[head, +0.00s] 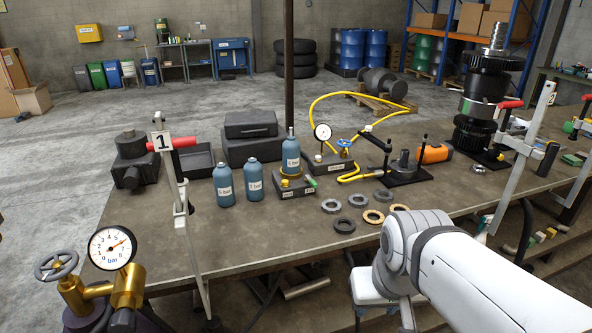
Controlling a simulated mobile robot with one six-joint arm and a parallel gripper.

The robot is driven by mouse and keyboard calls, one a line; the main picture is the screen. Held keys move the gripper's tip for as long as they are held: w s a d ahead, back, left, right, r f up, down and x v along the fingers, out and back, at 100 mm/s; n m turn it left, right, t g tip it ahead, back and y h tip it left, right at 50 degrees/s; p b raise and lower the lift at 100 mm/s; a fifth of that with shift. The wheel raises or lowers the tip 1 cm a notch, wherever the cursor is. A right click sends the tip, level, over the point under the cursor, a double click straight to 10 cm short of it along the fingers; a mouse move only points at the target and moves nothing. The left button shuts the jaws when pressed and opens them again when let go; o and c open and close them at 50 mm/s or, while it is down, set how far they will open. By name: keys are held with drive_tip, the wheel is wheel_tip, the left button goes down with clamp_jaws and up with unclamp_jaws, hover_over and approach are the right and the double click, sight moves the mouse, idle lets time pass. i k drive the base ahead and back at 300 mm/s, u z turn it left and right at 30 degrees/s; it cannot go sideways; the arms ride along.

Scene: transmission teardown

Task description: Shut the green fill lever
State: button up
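A small green lever (310,181) sits at the right side of a dark filling block (293,187) on the workbench. It looks tilted, but it is too small to tell whether it is open or shut. A blue-grey bottle (291,158) stands upright on the block, on a yellowish ring. A yellow knob (285,183) is on the block's front. My white arm comes in from the lower right, in front of the bench.
Two blue-grey bottles (224,186) (254,180) stand left of the block. A dial gauge (322,132) with a blue valve and yellow hose is behind it. Several rings (344,225) lie in front. A brass gauge (112,248) is lower left.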

sight(313, 184)
drive_tip(key=u, duration=0.05)
drive_tip(key=i, duration=1)
drive_tip(key=u, duration=0.05)
